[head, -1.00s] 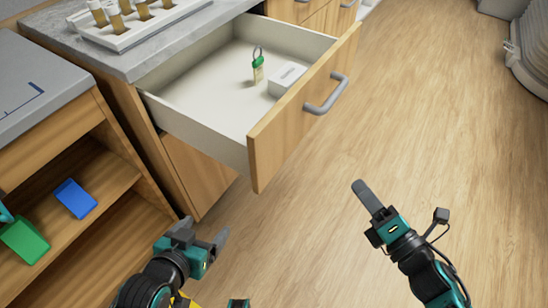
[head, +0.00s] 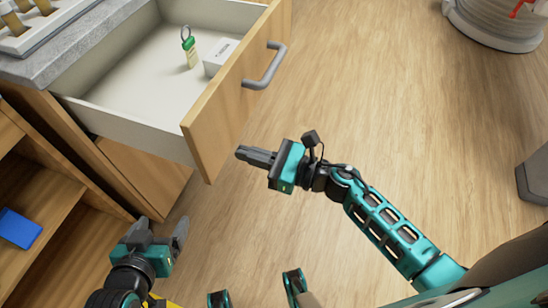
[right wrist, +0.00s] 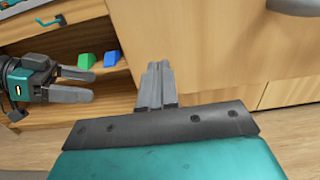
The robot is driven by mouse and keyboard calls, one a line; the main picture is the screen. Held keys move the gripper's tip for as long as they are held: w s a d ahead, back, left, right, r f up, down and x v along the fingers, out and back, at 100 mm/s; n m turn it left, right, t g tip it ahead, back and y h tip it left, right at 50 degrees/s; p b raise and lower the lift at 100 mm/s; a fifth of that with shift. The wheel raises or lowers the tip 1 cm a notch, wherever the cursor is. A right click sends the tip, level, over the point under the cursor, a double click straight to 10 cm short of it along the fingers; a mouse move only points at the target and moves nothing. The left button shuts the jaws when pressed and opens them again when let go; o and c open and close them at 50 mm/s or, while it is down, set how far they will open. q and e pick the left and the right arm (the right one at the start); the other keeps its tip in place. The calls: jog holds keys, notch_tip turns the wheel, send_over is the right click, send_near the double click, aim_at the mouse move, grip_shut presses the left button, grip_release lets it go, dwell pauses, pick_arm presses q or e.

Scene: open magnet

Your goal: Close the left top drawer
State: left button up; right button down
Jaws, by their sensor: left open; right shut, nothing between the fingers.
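The top drawer (head: 118,104) is pulled well out of the cabinet under the grey countertop (head: 62,50). Its wooden front (head: 212,122) carries a grey bar handle (head: 268,68). Inside lie a green padlock-like item (head: 191,50) and a small white box (head: 219,58). My right gripper (head: 240,153) is shut and empty, just right of the front's lower near corner; it seems apart from it. In the right wrist view its fingers (right wrist: 157,70) point at wooden fronts. My left gripper (head: 166,228) is open and empty, low beside the cabinet; it also shows in the right wrist view (right wrist: 92,84).
Open shelves (head: 45,215) at the left hold a blue block (head: 18,228); a green block (right wrist: 87,61) shows in the right wrist view. A tray with vials (head: 30,28) stands on the countertop.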

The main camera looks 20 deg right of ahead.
aim_at(216, 145)
jog(key=x, duration=0.4)
jog(key=shift+w+a, duration=0.1)
jog(key=shift+a, duration=0.2)
jog(key=shift+w, duration=0.1)
